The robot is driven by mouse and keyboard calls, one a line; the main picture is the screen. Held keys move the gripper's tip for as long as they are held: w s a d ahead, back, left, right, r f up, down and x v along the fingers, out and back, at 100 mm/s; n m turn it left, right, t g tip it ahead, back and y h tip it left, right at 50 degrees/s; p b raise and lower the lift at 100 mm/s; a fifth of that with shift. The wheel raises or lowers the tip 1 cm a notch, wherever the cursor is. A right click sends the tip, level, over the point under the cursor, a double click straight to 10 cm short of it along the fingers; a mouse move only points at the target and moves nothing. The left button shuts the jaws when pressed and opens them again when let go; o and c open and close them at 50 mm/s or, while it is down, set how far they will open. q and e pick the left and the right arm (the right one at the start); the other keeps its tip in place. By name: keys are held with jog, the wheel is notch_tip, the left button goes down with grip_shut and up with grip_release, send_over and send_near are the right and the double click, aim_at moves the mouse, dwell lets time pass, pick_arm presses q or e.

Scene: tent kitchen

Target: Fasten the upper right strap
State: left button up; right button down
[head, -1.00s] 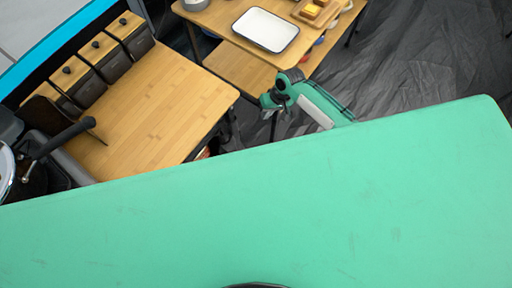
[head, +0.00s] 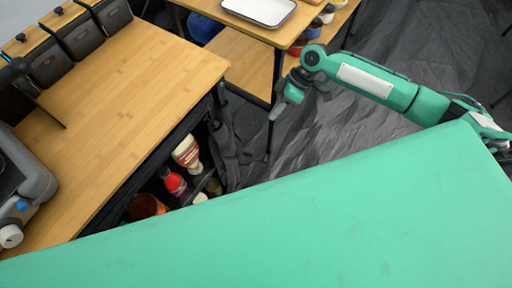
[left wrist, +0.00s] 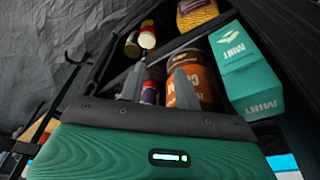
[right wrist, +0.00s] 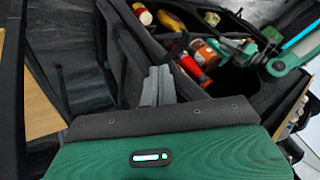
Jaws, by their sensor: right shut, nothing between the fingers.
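The dark fabric storage unit under the counter has an open front showing in the head view, with black fabric (head: 230,155) hanging at its right corner. I cannot tell a separate strap from this fabric. My right gripper (head: 275,112) is right of that corner, apart from it, pointing down. In the right wrist view its fingers (right wrist: 158,88) are together and empty, in front of a dark fabric panel (right wrist: 127,62). My left gripper (left wrist: 158,86) is out of the head view; in the left wrist view its fingers are apart, before the open compartment, with nothing held.
The compartment holds a white-and-brown bottle (head: 187,152), a red bottle (head: 173,181), an orange jar (left wrist: 207,78) and a green mint box (left wrist: 245,70). The wooden counter (head: 130,90) is mostly bare. A second table with a white tray (head: 260,10) stands behind. Dark floor lies right of the unit.

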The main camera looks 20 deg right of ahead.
aim_at(240, 151)
jog(key=s+a+f, duration=0.5)
jog(key=a+f, duration=0.3)
pick_arm(q)
jog(key=shift+s, duration=0.1)
dwell(0.4)
